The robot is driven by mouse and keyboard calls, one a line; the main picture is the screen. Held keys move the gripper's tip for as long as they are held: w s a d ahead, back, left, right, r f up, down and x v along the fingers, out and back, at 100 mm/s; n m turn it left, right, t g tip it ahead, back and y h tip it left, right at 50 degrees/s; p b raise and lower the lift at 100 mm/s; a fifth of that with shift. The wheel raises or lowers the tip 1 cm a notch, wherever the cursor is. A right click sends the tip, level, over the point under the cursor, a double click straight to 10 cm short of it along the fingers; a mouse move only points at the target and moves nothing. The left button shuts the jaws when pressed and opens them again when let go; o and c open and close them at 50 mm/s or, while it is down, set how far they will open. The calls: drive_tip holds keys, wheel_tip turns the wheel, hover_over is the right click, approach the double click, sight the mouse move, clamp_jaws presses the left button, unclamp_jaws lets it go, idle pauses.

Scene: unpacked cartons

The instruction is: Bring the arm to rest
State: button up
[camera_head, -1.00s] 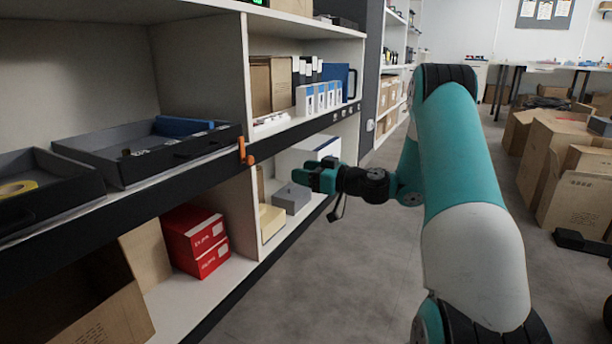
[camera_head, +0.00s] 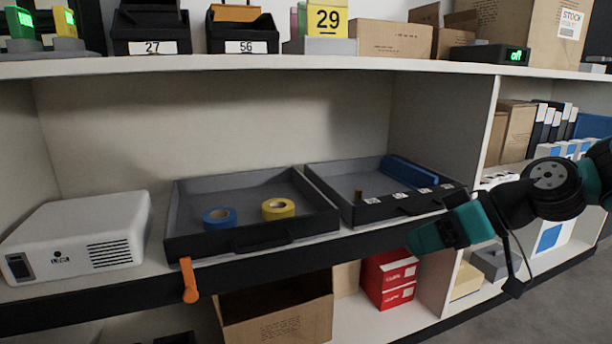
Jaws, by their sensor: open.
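My gripper (camera_head: 428,240) reaches in from the right edge on my teal and black arm, pointing left. It is in front of the shelf edge, near the front of the right-hand dark tray (camera_head: 350,213). Its jaws are open and nothing shows between them. The gripper overlaps the tray's right front corner in the picture; I cannot tell the exact gap. The rest of my arm is cut off at the right edge.
On the middle shelf stand a white projector (camera_head: 78,237) and a left dark tray (camera_head: 300,232) with blue tape (camera_head: 219,217) and yellow tape (camera_head: 279,208). Below are an open carton (camera_head: 275,312) and red boxes (camera_head: 388,277). An orange clip (camera_head: 189,280) hangs on the shelf edge.

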drive_tip(key=s+a+r+g+h+p, duration=0.2)
drive_tip(key=s+r+p, duration=0.15)
drive_tip(key=s, duration=0.35)
drive_tip(key=s+a+r+m+g+h+p, duration=0.1)
drive_tip(key=s+r+h+p, duration=0.2)
drive_tip(key=s, duration=0.4)
drive_tip(key=s+a+r+g+p, duration=0.2)
drive_tip(key=s+r+p, duration=0.1)
drive_tip(key=s+r, duration=0.3)
wheel_tip(320, 180, up, 35)
drive_tip(key=p, duration=3.6)
drive_tip(key=shift+s+d, duration=0.15)
drive_tip(key=shift+s, duration=0.2)
drive_tip(key=shift+r, duration=0.1)
